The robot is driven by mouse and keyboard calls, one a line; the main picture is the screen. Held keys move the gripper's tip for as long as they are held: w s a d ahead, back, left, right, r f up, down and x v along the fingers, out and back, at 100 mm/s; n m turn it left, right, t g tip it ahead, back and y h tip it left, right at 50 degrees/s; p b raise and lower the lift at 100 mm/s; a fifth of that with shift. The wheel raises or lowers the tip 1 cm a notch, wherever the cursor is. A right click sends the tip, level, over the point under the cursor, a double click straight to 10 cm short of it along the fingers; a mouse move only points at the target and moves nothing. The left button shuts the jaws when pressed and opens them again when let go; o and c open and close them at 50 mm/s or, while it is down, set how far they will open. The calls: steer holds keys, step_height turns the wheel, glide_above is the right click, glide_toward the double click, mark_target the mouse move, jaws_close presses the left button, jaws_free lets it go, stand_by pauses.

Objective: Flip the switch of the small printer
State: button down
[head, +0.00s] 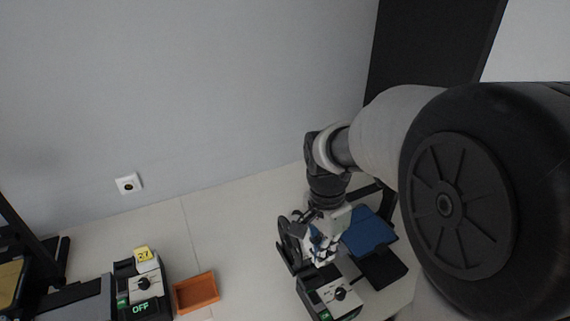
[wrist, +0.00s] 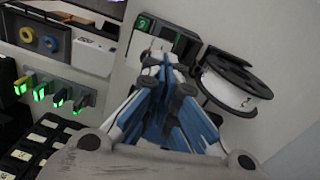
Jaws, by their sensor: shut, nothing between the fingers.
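A small dark printer with a white top panel (head: 322,297) stands on the floor in the lower middle of the head view. It has a black knob-like switch (head: 340,294) and a green display at its front, partly cut off. A spool sits beside it, seen in the wrist view as a black reel with a white band (wrist: 240,88). My gripper (head: 322,259) is shut and empty, just behind the printer's panel in the head view. In the wrist view the shut fingers (wrist: 160,58) cover part of a dark device (wrist: 182,40); contact cannot be told.
A similar device (head: 122,288) with an OFF display and yellow tag stands at left, beside an orange tray (head: 196,292). A blue item (head: 369,231) lies right of my gripper. The wrist view shows lit green switches (wrist: 40,92) at left.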

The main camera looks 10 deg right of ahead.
mark_target(320, 300)
steer(key=shift+w+f+m+g, duration=0.15)
steer(key=shift+w+f+m, duration=0.2)
steer(key=shift+f, duration=0.2)
steer(key=shift+w+f+m+g, duration=0.15)
steer(key=shift+w+f+m, duration=0.2)
steer(key=shift+f, duration=0.15)
steer(key=f+b, duration=0.1)
steer(key=f, duration=0.3)
steer(key=s+f+b, duration=0.1)
steer(key=f+b, duration=0.1)
steer(key=f, duration=0.3)
steer(key=f+b, duration=0.1)
steer(key=f, duration=0.4)
steer(key=shift+s+d, duration=0.3)
steer(key=shift+s, duration=0.05)
steer(key=shift+s+f, duration=0.3)
steer(key=shift+f, duration=0.05)
steer(key=shift+w, duration=0.15)
